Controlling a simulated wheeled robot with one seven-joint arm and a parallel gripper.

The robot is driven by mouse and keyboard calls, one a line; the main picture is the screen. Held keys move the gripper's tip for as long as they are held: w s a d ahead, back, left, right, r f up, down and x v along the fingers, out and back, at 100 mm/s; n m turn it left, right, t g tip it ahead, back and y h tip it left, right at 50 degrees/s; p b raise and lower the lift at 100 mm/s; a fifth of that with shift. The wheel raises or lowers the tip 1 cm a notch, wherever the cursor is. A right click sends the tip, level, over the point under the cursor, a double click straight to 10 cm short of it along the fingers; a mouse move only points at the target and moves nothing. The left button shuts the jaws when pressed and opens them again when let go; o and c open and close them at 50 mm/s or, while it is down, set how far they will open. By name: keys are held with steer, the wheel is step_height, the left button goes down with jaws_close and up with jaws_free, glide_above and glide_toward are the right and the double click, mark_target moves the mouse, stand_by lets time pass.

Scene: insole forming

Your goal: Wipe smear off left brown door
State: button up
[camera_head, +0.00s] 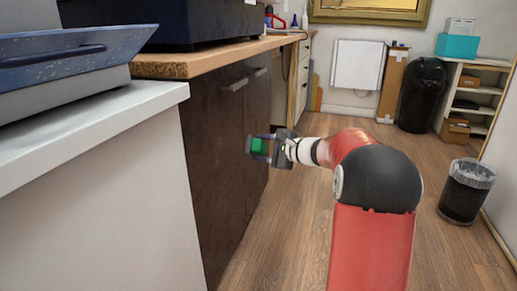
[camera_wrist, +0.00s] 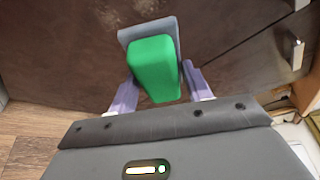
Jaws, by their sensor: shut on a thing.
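The left brown door (camera_head: 213,150) is a dark panel under the wooden counter, and it is closed. It also fills much of the wrist view (camera_wrist: 60,60). My gripper (camera_head: 260,147) is beside the door front and shut on a green block (camera_head: 259,146) with a grey-blue pad on its far side. In the wrist view, the green block (camera_wrist: 153,68) sits between the purple fingers, and the pad (camera_wrist: 148,30) faces the door. I cannot tell whether the pad touches the door. Faint pale marks show on the door near the top of the wrist view; I cannot make out the smear's full extent.
The right brown door (camera_head: 257,98) adjoins it, and metal handles (camera_head: 236,84) stick out near the top. A white cabinet (camera_head: 90,190) stands at the near left. A waste bin (camera_head: 465,192) stands at the right. The wooden floor (camera_head: 290,235) between is clear.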

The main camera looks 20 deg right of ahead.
stand_by(0.3)
steer(key=s+a+f, duration=0.3)
steer(key=s+a, duration=0.3)
steer(key=w+a, duration=0.3)
steer(key=a, duration=0.1)
steer(key=shift+w+a+f+p, duration=0.1)
steer(key=shift+w+a+p, duration=0.2)
steer(key=shift+w+p, duration=0.1)
steer(key=shift+w+a+b, duration=0.45)
steer(key=shift+w+a, duration=0.15)
steer(key=shift+a, duration=0.25)
stand_by(0.7)
